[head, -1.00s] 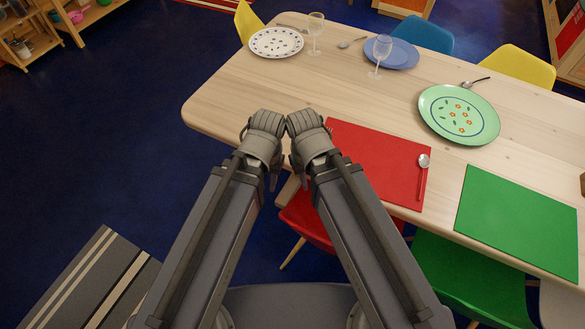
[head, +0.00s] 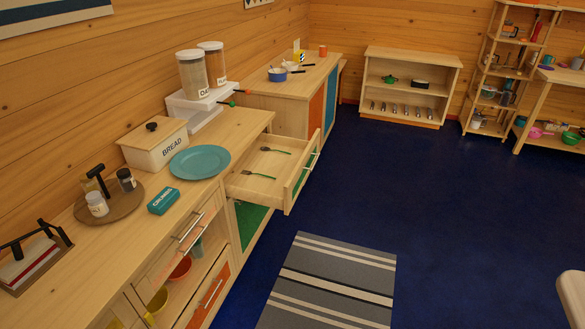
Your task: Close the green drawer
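The drawer (head: 245,187) stands pulled out from the wooden counter, in the middle of the head view. Its front panel (head: 301,178) is seen at a steep angle and shows a strip of green, with a metal bar handle (head: 312,161). Two green-handled forks lie inside, one toward the back (head: 275,151) and one nearer the front (head: 258,174).
A teal plate (head: 200,161), a bread box (head: 155,143) and a crumbs box (head: 163,201) are on the counter (head: 110,245). An orange-fronted drawer (head: 207,298) below is partly out. A striped rug (head: 335,283) lies on the blue floor (head: 450,215), which is mostly clear.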

